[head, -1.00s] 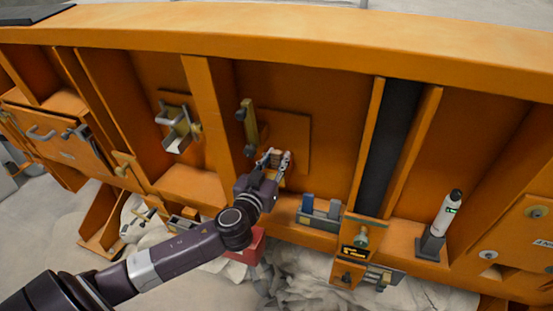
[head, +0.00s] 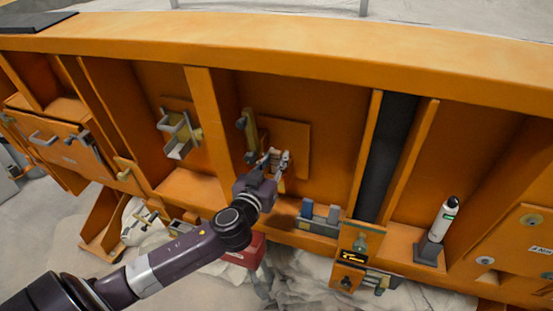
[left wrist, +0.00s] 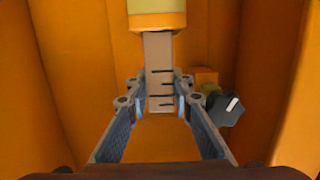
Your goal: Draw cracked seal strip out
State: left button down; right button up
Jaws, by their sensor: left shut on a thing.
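My left gripper (head: 274,158) is in front of the lower part of a square orange plate (head: 290,140) on the orange frame's back wall. The left wrist view shows its two fingers (left wrist: 160,98) closed on the sides of a pale grey-tan strip (left wrist: 158,65) with several short black crack-like lines. The strip's top end meets an orange and yellow-green block (left wrist: 157,15). Its lower end is between the fingertips. In the head view the strip is mostly hidden by the gripper. My right gripper is not in view.
A yellowish upright bar with dark knobs (head: 249,135) stands just left of the gripper. A grey bracket (head: 178,135) is further left. A grey-blue holder (head: 320,215), a dark vertical channel (head: 388,155) and a white bottle (head: 441,220) are to the right.

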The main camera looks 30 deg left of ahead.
aim_at(275, 150)
pick_arm(q)
jog(key=shift+r, duration=0.2)
jog(key=shift+s+r+p, duration=0.1)
jog(key=shift+r+p, duration=0.25)
jog(key=shift+r, duration=0.05)
jog(key=shift+s+r+p, duration=0.2)
jog(key=shift+r+p, duration=0.55)
jog(key=shift+r, duration=0.2)
jog(key=shift+r, duration=0.1)
jog(key=shift+s+d+r+p, duration=0.1)
jog(key=shift+s+r+p, duration=0.05)
jog(key=shift+r+p, duration=0.55)
jog(key=shift+s+r+p, duration=0.1)
jog(key=shift+r+p, duration=0.45)
jog(key=shift+r, duration=0.15)
jog(key=shift+s, duration=0.1)
jog(key=v, duration=0.7)
jog(key=shift+s+d+b, duration=0.15)
jog(key=shift+s+b, duration=0.25)
